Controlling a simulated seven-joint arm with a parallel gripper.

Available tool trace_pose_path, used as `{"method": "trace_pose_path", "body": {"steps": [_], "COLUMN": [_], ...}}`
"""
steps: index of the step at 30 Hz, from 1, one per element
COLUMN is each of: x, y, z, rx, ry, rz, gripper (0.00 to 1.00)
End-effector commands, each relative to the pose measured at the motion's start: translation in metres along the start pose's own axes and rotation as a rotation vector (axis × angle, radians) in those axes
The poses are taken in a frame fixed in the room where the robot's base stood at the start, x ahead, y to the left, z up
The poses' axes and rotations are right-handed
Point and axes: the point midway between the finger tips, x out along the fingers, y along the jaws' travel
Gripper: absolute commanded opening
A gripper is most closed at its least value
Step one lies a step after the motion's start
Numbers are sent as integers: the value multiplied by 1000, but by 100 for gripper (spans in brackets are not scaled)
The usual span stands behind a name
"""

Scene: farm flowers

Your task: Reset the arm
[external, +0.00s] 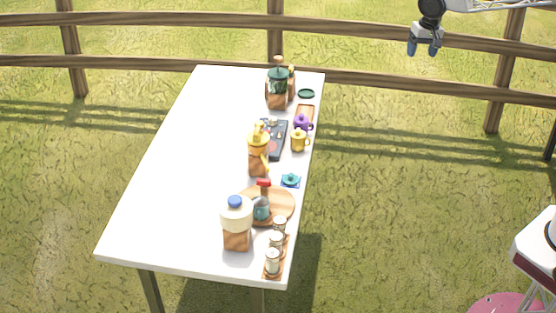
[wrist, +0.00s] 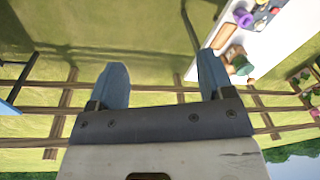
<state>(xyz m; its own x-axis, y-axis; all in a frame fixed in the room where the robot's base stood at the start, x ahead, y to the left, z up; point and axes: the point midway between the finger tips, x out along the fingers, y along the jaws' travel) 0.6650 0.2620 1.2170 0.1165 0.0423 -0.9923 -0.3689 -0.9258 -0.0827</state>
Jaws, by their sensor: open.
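Part of my arm is cut off by the top edge of the external view.
The table's left half is bare. A wooden fence (external: 170,22) runs behind.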

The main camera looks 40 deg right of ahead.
Motion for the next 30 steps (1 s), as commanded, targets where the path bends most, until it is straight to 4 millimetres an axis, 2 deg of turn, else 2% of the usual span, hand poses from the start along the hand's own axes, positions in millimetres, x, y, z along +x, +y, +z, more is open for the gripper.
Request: {"method": "trace_pose_path", "body": {"steps": [1,3,15,30], "x": [-4,-9,-23,-14], "y": [17,38,153,278], "z": [3,9,51,129], "rx": [-6,-23,-118,-236], "ry": [5,10,42,83], "rz": [-2,-3,-6,3], "gripper": [74,74,74,74]}}
